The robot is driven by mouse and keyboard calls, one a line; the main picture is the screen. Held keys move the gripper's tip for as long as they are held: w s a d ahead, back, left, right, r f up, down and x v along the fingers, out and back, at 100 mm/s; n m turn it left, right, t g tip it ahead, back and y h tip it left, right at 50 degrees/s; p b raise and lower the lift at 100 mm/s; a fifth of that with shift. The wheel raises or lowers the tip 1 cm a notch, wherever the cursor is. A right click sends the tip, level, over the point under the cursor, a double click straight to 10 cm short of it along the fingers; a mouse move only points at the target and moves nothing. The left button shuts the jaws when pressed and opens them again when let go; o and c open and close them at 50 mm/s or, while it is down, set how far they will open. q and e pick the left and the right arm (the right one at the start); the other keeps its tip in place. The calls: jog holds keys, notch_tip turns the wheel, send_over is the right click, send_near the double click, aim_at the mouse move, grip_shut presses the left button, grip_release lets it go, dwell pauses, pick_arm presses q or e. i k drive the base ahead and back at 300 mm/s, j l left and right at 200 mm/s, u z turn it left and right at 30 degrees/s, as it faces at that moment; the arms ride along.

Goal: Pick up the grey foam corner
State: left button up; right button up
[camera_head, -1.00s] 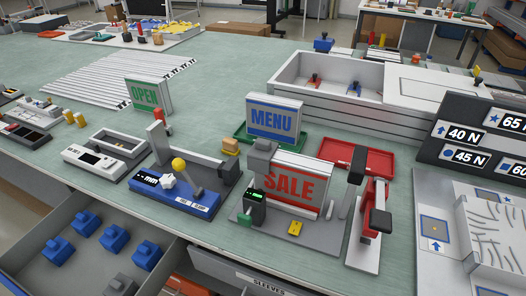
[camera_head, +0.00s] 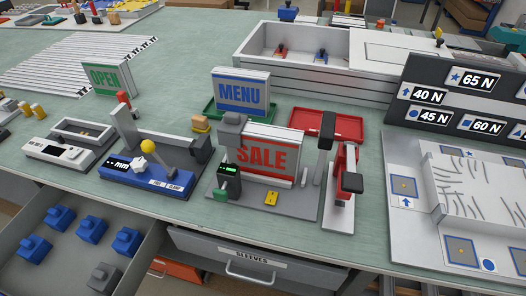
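A grey block (camera_head: 103,277), which looks like the grey foam corner, sits in the open drawer (camera_head: 150,250) at the lower left. Its lower edge is close to the bottom of the picture. Several blue blocks of similar shape, one of them here (camera_head: 92,229), lie in the same drawer, behind it and to its left. Neither of my grippers is in view, and nothing covers the grey block from above.
The green worktop (camera_head: 190,75) stands above the drawer. A blue measuring device (camera_head: 150,178) and a grey fixture with a SALE sign (camera_head: 262,155) are near its front edge. A drawer labelled SLEEVES (camera_head: 250,262) is right of the open one.

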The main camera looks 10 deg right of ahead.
aim_at(104, 279)
jog(key=u, duration=1.25)
